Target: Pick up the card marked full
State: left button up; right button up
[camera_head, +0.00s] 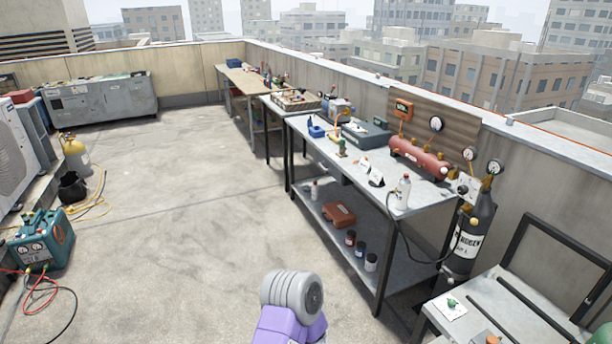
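Two small white cards stand on the grey workbench (425,198): one farther card (365,163) and one nearer card (376,181) with a dark patch. Both are too small to read, so I cannot tell which is marked full. Neither of my grippers is in view. A grey and purple part at the bottom middle looks like a link of my own arm, well short of the bench.
A white bottle (403,192), a red cylinder (420,157) and gauges stand on the bench. A dark nitrogen cylinder (470,235) stands at its right end. A metal cart (510,305) is lower right. A teal machine (42,240) with hoses is left. The middle floor is clear.

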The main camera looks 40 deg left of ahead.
aim_at(376, 176)
jog(key=u, duration=1.75)
jog(key=i, duration=1.75)
jog(key=z, duration=0.4)
jog(key=i, duration=1.1)
jog(key=z, duration=1.05)
